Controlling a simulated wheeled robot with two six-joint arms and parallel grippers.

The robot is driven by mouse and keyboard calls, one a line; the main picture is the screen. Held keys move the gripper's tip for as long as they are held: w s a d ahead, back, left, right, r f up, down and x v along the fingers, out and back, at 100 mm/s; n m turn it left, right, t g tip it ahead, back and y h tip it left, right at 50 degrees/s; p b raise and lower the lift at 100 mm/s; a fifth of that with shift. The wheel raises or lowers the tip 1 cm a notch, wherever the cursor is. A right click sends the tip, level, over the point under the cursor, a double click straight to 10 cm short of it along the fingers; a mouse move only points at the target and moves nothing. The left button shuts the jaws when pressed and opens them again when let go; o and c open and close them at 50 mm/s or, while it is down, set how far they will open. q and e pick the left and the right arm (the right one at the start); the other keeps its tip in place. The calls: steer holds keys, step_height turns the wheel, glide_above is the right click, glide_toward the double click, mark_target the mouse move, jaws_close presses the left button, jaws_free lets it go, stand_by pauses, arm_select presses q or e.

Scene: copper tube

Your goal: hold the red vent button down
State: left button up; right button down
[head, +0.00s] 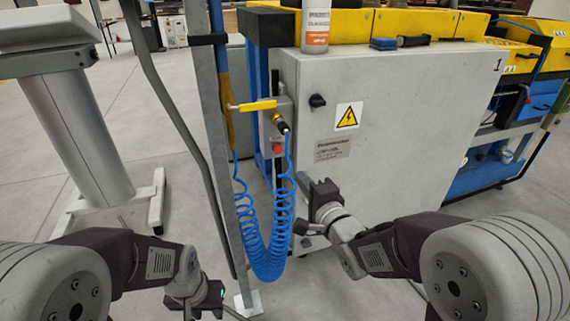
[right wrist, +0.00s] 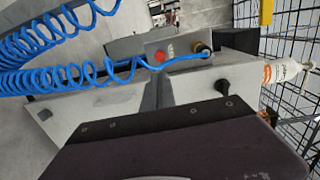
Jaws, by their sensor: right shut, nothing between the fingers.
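The red vent button (head: 277,149) sits on a small grey block (head: 275,128) on the side of the grey cabinet, below a yellow valve handle (head: 257,105). In the right wrist view the red button (right wrist: 160,56) shows in full, just beyond the fingertips. My right gripper (head: 301,181) is shut and empty, lower and to the right of the button in the head view and apart from it. Its shut fingers (right wrist: 159,78) point towards the button in the right wrist view. My left gripper (head: 237,314) is low at the bottom edge; its fingers are mostly hidden.
A blue coiled hose (head: 270,262) hangs from the fitting beside the button, close to my right gripper. A grey post (head: 205,110) stands left of the button. The grey cabinet (head: 400,130) fills the right side, with a white bottle (head: 315,25) on top.

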mark_target(279, 150)
steer(key=b+x, duration=0.3)
steer(key=x, duration=1)
steer(key=shift+w+a+f, duration=0.1)
steer(key=shift+w, duration=0.4)
